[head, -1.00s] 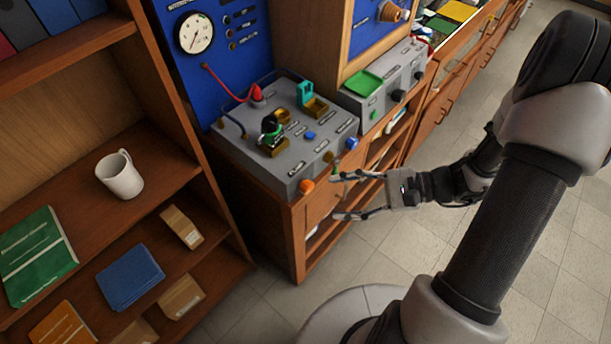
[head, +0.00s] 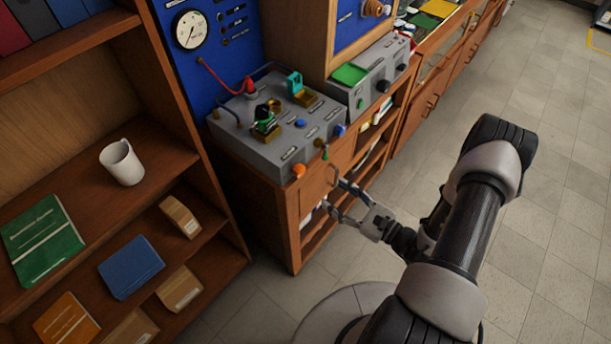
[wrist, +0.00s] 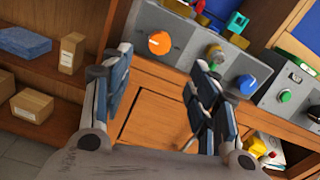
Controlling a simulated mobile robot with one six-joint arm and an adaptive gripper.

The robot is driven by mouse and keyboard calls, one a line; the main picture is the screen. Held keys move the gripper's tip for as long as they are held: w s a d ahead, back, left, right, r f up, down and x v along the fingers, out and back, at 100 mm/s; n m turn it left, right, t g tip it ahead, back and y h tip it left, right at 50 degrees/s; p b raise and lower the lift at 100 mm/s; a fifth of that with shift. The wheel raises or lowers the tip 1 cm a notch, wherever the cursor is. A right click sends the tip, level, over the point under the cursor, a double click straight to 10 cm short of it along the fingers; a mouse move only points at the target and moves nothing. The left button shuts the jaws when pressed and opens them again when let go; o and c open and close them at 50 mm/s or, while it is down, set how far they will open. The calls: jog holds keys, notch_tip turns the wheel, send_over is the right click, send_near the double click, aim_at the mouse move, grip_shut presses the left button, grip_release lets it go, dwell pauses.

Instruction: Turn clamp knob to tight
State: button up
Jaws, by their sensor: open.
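The grey regulator testbench (head: 275,168) sits on a wooden cabinet. Its front face carries an orange knob (head: 299,171), a brass-coloured knob (wrist: 215,52) and a blue knob (head: 339,130). The orange knob (wrist: 159,43) and the blue knob (wrist: 246,84) also show in the wrist view. The labels are too small to read, so I cannot tell which is the clamp knob. My gripper (head: 333,196) is open and empty, in front of the cabinet and below the knobs. In the wrist view its fingers (wrist: 158,75) stand apart, with the orange knob beyond the gap.
A wooden shelf holding a white mug (head: 122,163), books and small boxes stands at the left. Right of the testbench is another grey unit (head: 372,92) with dark knobs. The cabinet front (head: 285,222) lies close behind my fingers.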

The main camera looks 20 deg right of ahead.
aim_at(302, 173)
jog(key=b+x, duration=0.1)
jog(key=x, duration=1)
jog(key=shift+w+a, duration=0.25)
jog(key=shift+w, duration=0.05)
jog(key=c, duration=1.1)
